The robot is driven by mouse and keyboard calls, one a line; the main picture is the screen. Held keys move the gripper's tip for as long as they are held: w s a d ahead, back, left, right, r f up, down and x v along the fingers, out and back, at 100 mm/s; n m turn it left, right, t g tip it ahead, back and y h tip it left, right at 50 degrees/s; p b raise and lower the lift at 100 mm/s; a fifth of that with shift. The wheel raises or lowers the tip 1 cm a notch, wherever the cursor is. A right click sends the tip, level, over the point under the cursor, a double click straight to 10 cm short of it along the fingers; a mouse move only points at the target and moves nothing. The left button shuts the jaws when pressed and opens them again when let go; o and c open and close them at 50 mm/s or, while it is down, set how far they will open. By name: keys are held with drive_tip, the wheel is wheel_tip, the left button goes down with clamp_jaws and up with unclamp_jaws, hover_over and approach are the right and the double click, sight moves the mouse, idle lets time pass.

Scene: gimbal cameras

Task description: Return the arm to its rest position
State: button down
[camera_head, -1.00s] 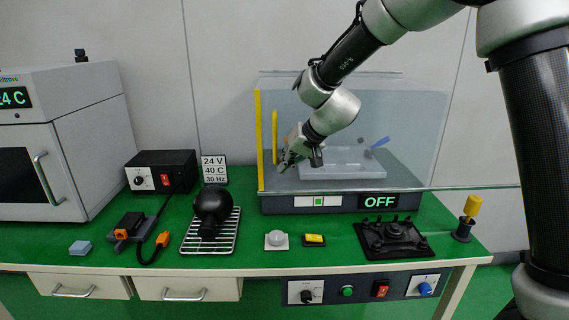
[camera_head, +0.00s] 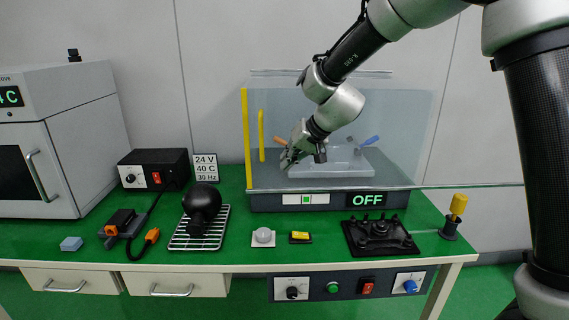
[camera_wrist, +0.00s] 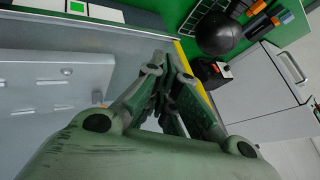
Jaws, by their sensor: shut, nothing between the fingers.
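A pale tray (camera_head: 345,166) sits inside the box and also shows at the left of the wrist view (camera_wrist: 45,78). An orange handle (camera_head: 281,141) and a blue handle (camera_head: 370,140) show by the tray.
On the green bench stand an oven (camera_head: 65,140), a black power box (camera_head: 155,168), a black round flask (camera_head: 202,202) on a wire rack (camera_head: 185,242), a black stand plate (camera_head: 380,238) and a yellow-handled tool (camera_head: 457,205).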

drive_tip(key=v, duration=0.7)
drive_tip(key=s+d+f+g+h, duration=0.2)
drive_tip(key=s+d+f+g, duration=0.1)
drive_tip(key=s+d, duration=0.35)
drive_tip(key=s+d+r+m+t+h, duration=0.1)
drive_tip(key=s+d+r+h, duration=0.1)
drive_tip(key=s+d, duration=0.9)
drive_tip(key=s+d+r+m+t+h, duration=0.1)
drive_tip(key=s+d+r, duration=0.3)
drive_tip(key=s+d, duration=0.8)
drive_tip(key=shift+s+d+t+h, duration=0.35)
drive_tip(key=shift+d+h, duration=0.45)
drive_tip(key=shift+d, duration=2.25)
drive_tip(key=shift+r, duration=0.1)
